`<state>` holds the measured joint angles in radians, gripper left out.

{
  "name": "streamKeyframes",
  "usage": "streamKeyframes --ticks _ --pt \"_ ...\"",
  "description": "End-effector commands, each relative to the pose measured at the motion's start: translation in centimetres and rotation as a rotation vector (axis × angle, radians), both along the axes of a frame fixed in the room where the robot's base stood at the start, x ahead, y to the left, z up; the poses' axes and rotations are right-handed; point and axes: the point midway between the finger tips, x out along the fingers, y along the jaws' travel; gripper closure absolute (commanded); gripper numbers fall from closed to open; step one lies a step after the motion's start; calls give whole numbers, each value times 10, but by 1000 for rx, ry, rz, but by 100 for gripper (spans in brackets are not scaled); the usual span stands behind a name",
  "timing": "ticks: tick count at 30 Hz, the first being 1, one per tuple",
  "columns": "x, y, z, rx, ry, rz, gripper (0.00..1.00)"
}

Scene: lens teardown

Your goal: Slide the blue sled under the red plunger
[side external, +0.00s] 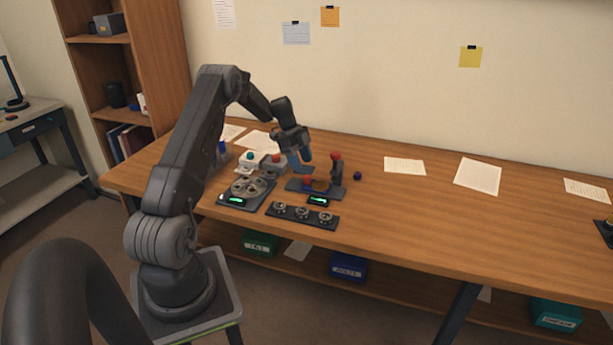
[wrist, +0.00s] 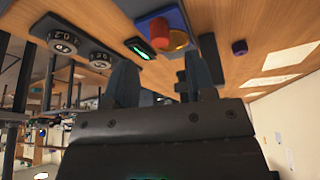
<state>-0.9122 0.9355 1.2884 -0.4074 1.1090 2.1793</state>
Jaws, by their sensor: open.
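The blue sled (wrist: 172,17) lies on a dark base at the top of the wrist view, carrying a red cylinder (wrist: 160,35) and a gold disc. A red-topped dark post (side external: 336,157), apparently the plunger, stands upright at the back of this base. My gripper (side external: 300,160) is above the base, left of the post. In the wrist view, its fingers (wrist: 164,75) are apart with nothing clearly between them.
Button boxes (side external: 252,160) stand behind left. A small purple knob (side external: 357,176) sits just right. The bench farther right is mostly clear, with papers.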

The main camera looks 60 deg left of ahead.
Motion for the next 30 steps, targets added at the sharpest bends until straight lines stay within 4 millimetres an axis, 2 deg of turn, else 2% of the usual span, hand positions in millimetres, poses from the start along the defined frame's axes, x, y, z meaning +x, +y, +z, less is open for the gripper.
streamKeyframes --ticks 3,9,21,23,30 --pt "4 -9 -22 -2 2 -1 49" --pt "9 -17 -45 -2 1 -1 49" --pt "11 -19 -52 1 0 0 49" --pt "11 -19 -53 1 0 0 53" --pt "11 -19 -52 1 0 0 76"
